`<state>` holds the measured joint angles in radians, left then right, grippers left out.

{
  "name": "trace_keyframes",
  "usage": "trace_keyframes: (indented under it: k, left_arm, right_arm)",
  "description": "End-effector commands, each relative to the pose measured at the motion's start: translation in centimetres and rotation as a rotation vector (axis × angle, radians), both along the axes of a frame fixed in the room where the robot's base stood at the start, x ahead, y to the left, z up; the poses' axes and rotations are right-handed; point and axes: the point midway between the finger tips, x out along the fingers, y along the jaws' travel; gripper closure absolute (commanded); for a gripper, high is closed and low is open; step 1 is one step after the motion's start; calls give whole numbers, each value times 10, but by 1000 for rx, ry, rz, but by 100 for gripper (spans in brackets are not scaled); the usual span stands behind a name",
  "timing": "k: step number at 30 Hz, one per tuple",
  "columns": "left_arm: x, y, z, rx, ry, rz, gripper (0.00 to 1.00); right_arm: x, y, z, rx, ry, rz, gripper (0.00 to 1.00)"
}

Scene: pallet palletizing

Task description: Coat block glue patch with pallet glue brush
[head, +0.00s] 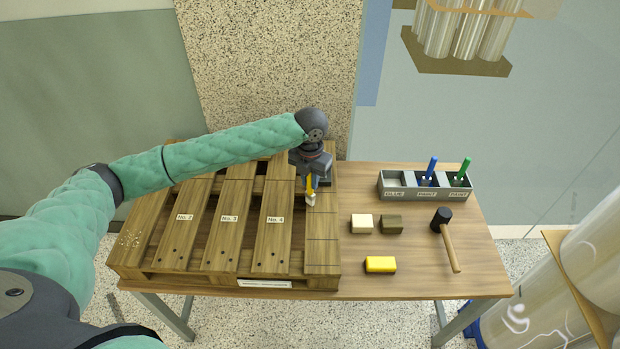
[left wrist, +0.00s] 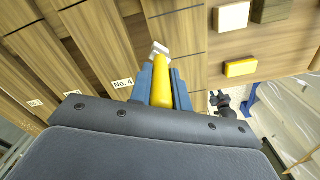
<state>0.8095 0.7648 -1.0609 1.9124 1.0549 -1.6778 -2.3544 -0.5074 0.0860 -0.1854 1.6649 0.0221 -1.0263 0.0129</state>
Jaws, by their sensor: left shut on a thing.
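My left gripper (head: 311,176) is shut on a brush with a yellow handle and pale bristles (head: 311,199), above the bare right-hand board of the wooden pallet (head: 322,255). In the left wrist view, the brush's yellow handle (left wrist: 162,88) is between the blue fingers and its pale head points away over the boards. Whether the bristles touch the wood I cannot tell. A cream block (head: 362,224), a brown block (head: 391,225) and a yellow block (head: 380,264) lie on the table right of the pallet. I cannot make out a glue patch. My right gripper is not in view.
A grey three-part holder (head: 424,193) stands at the table's back right; its GLUE compartment is empty, and blue (head: 431,168) and green (head: 464,168) brushes stand in the others. A mallet (head: 449,250) lies at the right. The table (head: 420,281) is clear between these things.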

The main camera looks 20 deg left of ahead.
Motion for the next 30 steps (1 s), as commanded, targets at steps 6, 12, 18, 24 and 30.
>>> trace_keyframes:
  k: [6, 12, 18, 24, 30]
  left_arm:
    - [0, 0, -3, 0, 0, 0, 100]
    - [0, 0, -5, 0, 0, 0, 100]
    - [0, 0, -6, 0, 0, 0, 100]
    - [2, -6, -5, 0, 0, 0, 100]
    - [6, -20, -4, 0, 0, 0, 100]
  right_arm:
    - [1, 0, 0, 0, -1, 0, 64]
    - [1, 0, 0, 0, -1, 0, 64]
    - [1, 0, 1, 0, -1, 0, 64]
    - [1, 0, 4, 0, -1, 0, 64]
    - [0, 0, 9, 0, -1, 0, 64]
